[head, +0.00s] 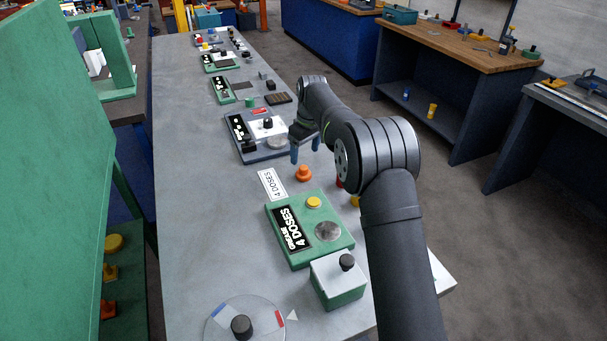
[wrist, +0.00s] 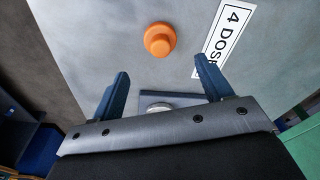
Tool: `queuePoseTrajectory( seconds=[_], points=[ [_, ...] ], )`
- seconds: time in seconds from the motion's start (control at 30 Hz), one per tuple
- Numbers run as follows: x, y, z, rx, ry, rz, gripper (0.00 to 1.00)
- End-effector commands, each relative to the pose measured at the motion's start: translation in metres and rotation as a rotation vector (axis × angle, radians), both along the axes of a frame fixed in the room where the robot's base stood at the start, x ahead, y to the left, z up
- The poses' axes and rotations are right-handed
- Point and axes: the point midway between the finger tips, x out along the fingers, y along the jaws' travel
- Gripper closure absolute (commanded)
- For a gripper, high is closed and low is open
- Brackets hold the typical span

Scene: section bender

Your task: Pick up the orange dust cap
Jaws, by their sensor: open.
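The orange dust cap (head: 304,173) stands on the grey bench top, next to the white "4 DOSES" label. In the wrist view the orange dust cap (wrist: 159,40) lies beyond the fingertips, roughly centred between them and apart from both. My gripper (head: 305,152) is open and empty, above the bench and a little beyond the cap in the head view. Its two blue fingers also show in the wrist view (wrist: 164,78), spread wide.
The "4 DOSES" label (head: 272,184) lies left of the cap. A green grease box (head: 330,250) with a yellow button stands nearer. A dark-based device (head: 262,153) stands just beyond the gripper. Red and yellow pieces (head: 355,201) are partly hidden by my arm. The bench (head: 200,220) is clear at left.

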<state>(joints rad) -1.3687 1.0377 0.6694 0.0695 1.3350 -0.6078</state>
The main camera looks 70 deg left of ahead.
Motion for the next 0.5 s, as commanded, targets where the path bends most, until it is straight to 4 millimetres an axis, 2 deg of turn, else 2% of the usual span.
queuePoseTrajectory(
  seconds=[0.1,0.37,0.5],
  points=[
    [-0.001,0.002,-0.016,-0.001,0.001,0.0,0.28],
    [-0.002,0.002,-0.031,-0.001,0.001,0.0,0.28],
    [-0.003,0.001,-0.05,-0.003,0.001,0.0,0.28]
  ],
)
